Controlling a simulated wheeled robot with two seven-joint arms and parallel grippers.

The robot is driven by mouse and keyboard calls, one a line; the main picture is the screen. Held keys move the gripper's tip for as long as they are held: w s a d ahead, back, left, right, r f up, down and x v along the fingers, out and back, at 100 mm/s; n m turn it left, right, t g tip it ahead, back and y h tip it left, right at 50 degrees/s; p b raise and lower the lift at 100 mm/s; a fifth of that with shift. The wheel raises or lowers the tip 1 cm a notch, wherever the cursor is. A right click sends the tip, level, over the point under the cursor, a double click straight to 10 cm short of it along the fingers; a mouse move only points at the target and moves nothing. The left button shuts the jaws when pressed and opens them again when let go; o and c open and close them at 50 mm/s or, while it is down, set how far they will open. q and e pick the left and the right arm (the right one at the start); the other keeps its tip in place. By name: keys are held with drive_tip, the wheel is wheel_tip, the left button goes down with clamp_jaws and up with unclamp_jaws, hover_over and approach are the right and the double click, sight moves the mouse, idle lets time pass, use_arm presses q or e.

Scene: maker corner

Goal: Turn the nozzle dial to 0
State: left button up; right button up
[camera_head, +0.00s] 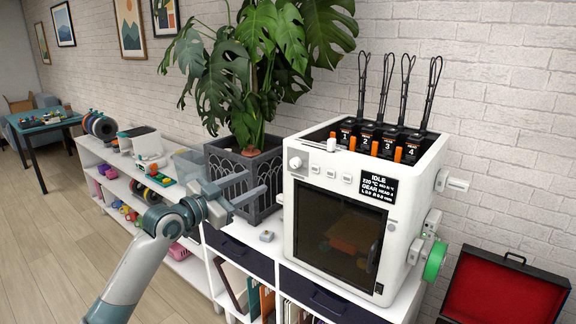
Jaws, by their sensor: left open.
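The 3D printer (300,215) is a white box standing on the shelf unit, with a dark window in its front door. A round white dial (295,163) is at the upper left of its front face; its markings are too small to read. My left gripper (240,196) is left of the printer and of the dial, in front of the planter. It is open and empty, apart from the dial. My right gripper is not in view.
A row of small buttons (330,173) is right of the dial. Several numbered black heads (367,137) sit on top. A large plant in a dark planter (262,166) stands behind my gripper. A green spool (434,261) and an open red-lined case (505,290) are at right.

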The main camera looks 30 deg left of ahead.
sight(294, 163)
use_arm(q)
drive_tip(key=w+p, duration=0.1)
drive_tip(key=w, duration=0.3)
drive_tip(key=w+d+p, duration=0.1)
drive_tip(key=w+p, duration=0.1)
drive_tip(key=w, duration=0.3)
drive_tip(key=w+d+p, duration=0.1)
drive_tip(key=w+p, duration=0.1)
drive_tip(key=w, duration=0.2)
drive_tip(key=shift+w+r, duration=0.1)
drive_tip(key=shift+w, duration=0.3)
drive_tip(key=shift+w+d+p, duration=0.15)
drive_tip(key=shift+w+p, duration=0.2)
drive_tip(key=shift+w, duration=0.55)
drive_tip(key=c, duration=1)
